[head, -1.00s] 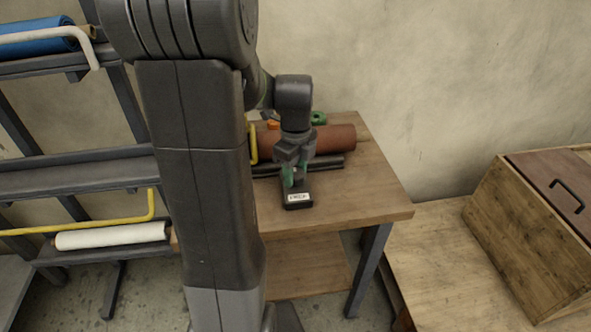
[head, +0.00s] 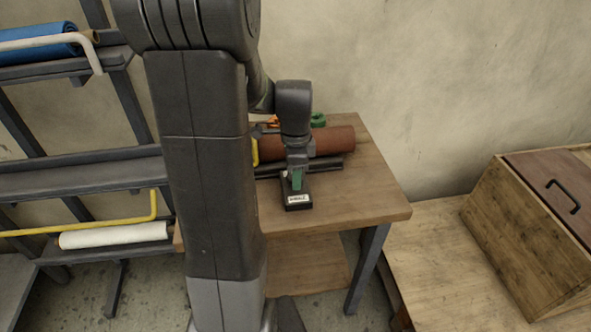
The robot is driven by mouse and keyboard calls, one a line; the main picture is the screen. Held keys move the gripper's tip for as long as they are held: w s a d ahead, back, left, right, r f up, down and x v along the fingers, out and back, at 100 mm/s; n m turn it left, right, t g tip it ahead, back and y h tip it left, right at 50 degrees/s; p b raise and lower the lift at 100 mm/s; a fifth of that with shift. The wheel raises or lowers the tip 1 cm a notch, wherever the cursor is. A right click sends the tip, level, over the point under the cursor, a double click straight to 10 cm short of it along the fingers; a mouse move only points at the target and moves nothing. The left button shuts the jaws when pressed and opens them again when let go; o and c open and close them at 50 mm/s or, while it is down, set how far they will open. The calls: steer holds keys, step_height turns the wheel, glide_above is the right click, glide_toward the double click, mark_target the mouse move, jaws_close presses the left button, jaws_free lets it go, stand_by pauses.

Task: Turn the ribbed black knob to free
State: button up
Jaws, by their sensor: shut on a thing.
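My gripper (head: 297,181) points down over a small black block (head: 299,204) with a white label, on the wooden table. Its green-tipped jaws are shut at the top of the block, where the ribbed black knob would be. The knob itself is hidden by the jaws. The label's writing is too small to read.
A red-brown roll (head: 335,140) lies on the table (head: 370,195) behind my gripper, with dark bars in front of it. A green object (head: 318,120) and an orange one lie farther back. A wooden crate (head: 520,235) stands at right, and a rack with rolls (head: 115,235) at left.

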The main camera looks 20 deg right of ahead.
steer(key=n+p, duration=0.1)
steer(key=n, duration=1.2)
steer(key=shift+n+p, duration=0.4)
steer(key=n, duration=1.3)
steer(key=shift+n+p, duration=0.4)
steer(key=o, duration=1)
steer(key=shift+c, duration=0.2)
steer(key=shift+r, duration=0.1)
